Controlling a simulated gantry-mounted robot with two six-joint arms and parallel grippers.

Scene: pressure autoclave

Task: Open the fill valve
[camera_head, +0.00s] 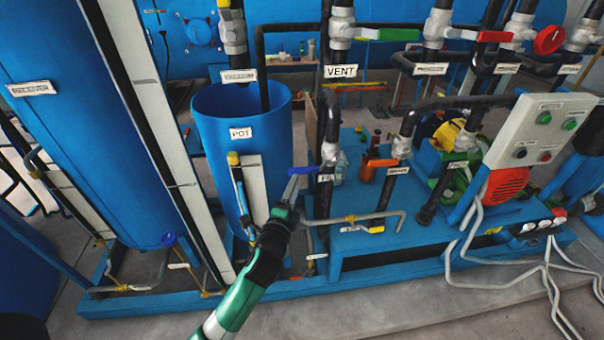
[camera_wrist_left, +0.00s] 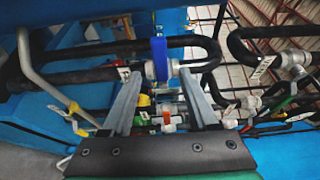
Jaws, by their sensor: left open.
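The fill valve has a pale metal body (camera_head: 330,154) on a black vertical pipe in the middle of the head view. Its blue lever handle (camera_head: 304,170) sticks out to the left, and a partly hidden white label (camera_head: 325,178) sits just below. My left gripper (camera_head: 291,190) is just below the handle's left end. In the left wrist view the blue handle (camera_wrist_left: 160,58) lies between the two spread fingertips (camera_wrist_left: 161,75), with space visible on both sides. The gripper is open and holds nothing. My right gripper is not in view.
The blue pot (camera_head: 215,105) stands left of the valve. A bent grey pipe (camera_head: 365,217) with a yellow-handled valve runs below. The panel (camera_head: 540,135) stands farther right. Open floor is in front.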

